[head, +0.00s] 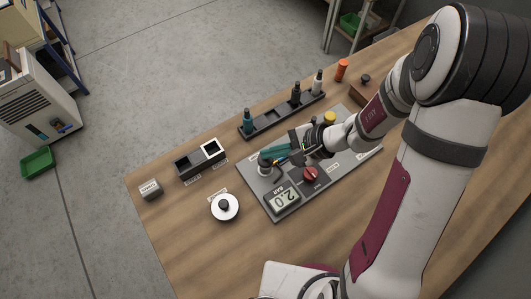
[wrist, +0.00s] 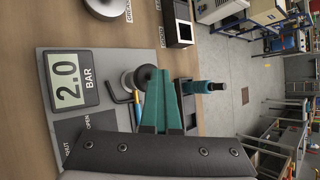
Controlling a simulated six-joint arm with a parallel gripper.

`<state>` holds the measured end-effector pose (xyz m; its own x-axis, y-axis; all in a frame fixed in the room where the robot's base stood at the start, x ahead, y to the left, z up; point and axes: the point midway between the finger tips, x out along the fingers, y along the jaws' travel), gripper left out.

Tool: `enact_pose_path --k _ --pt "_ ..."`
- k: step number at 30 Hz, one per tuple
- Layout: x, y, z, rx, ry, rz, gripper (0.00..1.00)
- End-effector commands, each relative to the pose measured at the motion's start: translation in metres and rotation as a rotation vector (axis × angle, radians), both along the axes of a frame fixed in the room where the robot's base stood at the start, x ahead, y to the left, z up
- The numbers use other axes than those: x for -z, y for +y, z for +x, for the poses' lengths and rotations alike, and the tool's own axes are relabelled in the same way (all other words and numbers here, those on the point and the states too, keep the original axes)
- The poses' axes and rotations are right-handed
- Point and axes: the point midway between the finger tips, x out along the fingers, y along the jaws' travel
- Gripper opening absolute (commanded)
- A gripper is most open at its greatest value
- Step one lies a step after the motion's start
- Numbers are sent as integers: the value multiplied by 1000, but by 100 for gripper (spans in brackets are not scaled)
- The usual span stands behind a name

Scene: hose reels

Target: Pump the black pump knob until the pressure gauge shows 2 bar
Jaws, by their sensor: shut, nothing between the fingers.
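The pressure gauge (head: 284,200) on the grey panel (head: 250,207) has a display that reads 2.0 BAR. The same reading shows in the wrist view (wrist: 68,80). The black pump knob (wrist: 145,76) tops a light round body, which stands on the panel above the gauge in the head view (head: 265,169). My gripper (head: 264,153) has teal fingers, which are shut with nothing between them. In the wrist view its fingertips (wrist: 163,74) are beside the knob and overlap its edge; I cannot tell whether they touch it.
A red knob (head: 310,174) and a yellow knob (head: 330,118) are on the panel. A rack (head: 270,122) with several bottles and a black two-part box (head: 184,166) stand behind it. A white disc (head: 230,213) with a black knob lies at left. The table's front left is clear.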

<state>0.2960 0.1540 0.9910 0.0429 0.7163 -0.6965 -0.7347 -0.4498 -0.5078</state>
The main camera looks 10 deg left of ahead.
Motion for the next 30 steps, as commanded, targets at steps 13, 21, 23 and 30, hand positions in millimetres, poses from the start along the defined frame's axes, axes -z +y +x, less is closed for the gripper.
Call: enact_pose_path --k 13,21,23,30 --pt "-25 0 0 0 0 0 0" --pt "-26 0 0 1 1 0 0" --pt "-26 0 0 1 1 0 0" --pt "-48 0 0 -1 -4 0 0"
